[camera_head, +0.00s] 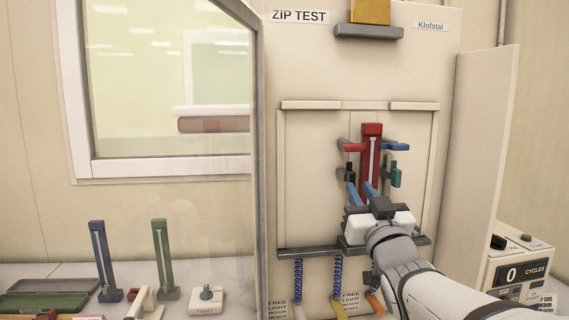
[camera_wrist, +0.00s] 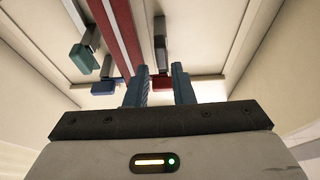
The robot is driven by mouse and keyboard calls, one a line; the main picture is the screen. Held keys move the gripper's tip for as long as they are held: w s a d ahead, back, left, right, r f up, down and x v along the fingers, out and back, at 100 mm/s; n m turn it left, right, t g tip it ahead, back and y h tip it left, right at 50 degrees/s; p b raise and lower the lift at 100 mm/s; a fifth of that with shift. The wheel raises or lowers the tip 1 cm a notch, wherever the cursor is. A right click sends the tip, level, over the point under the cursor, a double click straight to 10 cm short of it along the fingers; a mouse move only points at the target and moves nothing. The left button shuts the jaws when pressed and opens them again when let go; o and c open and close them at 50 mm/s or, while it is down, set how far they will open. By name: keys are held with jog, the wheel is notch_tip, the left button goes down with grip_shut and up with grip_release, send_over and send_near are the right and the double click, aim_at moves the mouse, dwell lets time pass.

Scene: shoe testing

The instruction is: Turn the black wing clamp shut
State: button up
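The black wing clamp (camera_head: 349,170) is on the panel just left of the upright red zip strip (camera_head: 371,150), below a red wing clamp (camera_head: 353,147). In the wrist view the black clamp (camera_wrist: 160,48) shows beyond the gap between my fingers. My gripper (camera_head: 361,189) has blue fingers and points at the panel just below the black clamp. In the wrist view my gripper (camera_wrist: 160,80) has its fingers apart, with nothing seen held between them. The fingers appear apart from the clamp.
A blue clamp (camera_head: 396,146) and a teal clamp (camera_head: 396,178) are on the right of the strip. A grey ledge (camera_head: 310,252) runs below the panel. A clear side screen (camera_head: 225,170) stands left. A cycle counter (camera_head: 520,273) is at lower right.

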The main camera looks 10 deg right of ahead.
aim_at(354, 175)
jog(key=shift+r, duration=0.45)
jog(key=shift+w+r, duration=0.2)
jog(key=shift+w, duration=0.05)
jog(key=p+x, duration=0.2)
jog(key=x, duration=0.5)
jog(key=shift+a+p, duration=0.1)
jog(key=shift+p, duration=0.2)
grip_shut()
